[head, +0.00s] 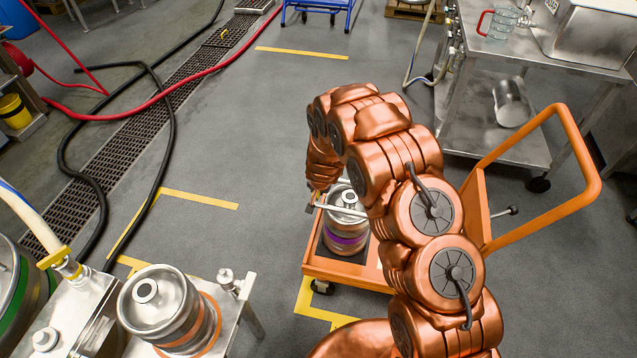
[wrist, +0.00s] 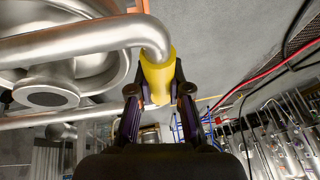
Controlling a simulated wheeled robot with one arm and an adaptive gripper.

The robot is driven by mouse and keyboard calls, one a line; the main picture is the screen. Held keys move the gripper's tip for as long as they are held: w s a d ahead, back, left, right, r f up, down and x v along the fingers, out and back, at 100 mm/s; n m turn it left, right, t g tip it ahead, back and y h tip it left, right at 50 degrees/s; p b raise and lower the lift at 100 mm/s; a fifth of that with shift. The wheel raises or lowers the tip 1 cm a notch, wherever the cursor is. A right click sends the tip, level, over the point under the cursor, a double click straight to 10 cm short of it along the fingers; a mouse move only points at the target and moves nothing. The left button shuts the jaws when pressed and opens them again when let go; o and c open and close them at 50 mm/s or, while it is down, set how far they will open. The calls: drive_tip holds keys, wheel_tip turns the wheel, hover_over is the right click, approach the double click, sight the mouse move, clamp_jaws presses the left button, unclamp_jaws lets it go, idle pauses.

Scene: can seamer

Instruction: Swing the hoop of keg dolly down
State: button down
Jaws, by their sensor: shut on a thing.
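The orange keg dolly (head: 345,272) stands on the floor right of centre in the head view, with a steel keg (head: 345,237) with a purple band upright on it. The dolly's hoop (head: 346,210) is a steel bar at about the height of the keg's top. In the wrist view the hoop's thick tube (wrist: 70,42) ends in a yellow grip (wrist: 158,68). My gripper (wrist: 158,92) is shut on this yellow grip, one finger on each side. In the head view my gripper (head: 314,200) is at the keg's left, partly hidden by my arm.
A steel table with a second keg (head: 165,305) stands front left. A steel cart (head: 480,125) stands behind the dolly's tall orange handle (head: 575,150). Black and red hoses (head: 150,115) lie near the floor grating. Floor left of the dolly is clear.

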wheel_tip(320, 180, down, 3)
drive_tip(key=shift+r+b, duration=0.1)
drive_tip(key=shift+b, duration=0.3)
drive_tip(key=shift+f, duration=0.25)
drive_tip(key=c, duration=1.1)
unclamp_jaws()
drive_tip(key=shift+r, duration=0.1)
